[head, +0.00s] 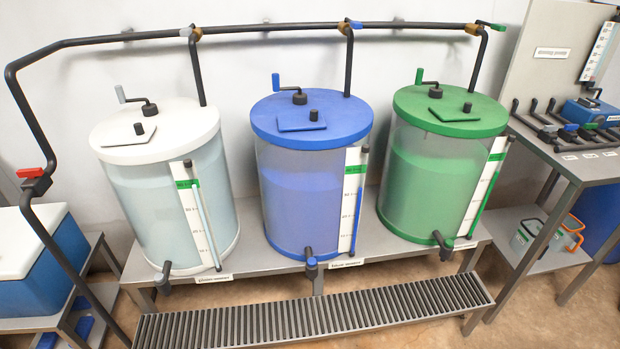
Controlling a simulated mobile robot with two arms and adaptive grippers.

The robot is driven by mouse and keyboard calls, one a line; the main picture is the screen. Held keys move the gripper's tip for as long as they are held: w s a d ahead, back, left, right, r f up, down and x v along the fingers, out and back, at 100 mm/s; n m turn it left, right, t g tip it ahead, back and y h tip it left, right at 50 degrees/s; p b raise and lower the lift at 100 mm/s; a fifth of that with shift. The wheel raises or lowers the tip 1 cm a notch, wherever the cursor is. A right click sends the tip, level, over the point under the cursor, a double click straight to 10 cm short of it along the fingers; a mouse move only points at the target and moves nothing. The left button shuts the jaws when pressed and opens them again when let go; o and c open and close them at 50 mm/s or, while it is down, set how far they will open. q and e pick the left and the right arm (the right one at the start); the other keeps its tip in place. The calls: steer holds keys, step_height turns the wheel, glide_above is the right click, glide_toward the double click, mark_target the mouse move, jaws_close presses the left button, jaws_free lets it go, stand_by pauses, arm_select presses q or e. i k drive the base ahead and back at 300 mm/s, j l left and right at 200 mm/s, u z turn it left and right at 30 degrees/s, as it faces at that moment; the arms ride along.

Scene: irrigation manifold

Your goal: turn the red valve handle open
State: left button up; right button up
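The red valve handle (31,172) is at the far left of the head view. It sits on a dark valve body (36,187) on the black pipe (24,103), where the pipe runs down the left side. The handle lies roughly level, pointing across the pipe rather than along it. Neither of my grippers shows in the head view, and nothing touches the handle.
A white tank (165,190), a blue tank (310,195) and a green tank (435,175) stand on a grey bench, with a grated drain (310,312) in front. A blue cooler with a white lid (35,260) stands close below the red handle. A side table (575,165) is right.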

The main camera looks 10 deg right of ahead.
mark_target(32, 172)
steer(key=u, duration=1.25)
steer(key=i+l+u, duration=0.25)
steer(key=i, duration=0.95)
steer(key=j, duration=0.1)
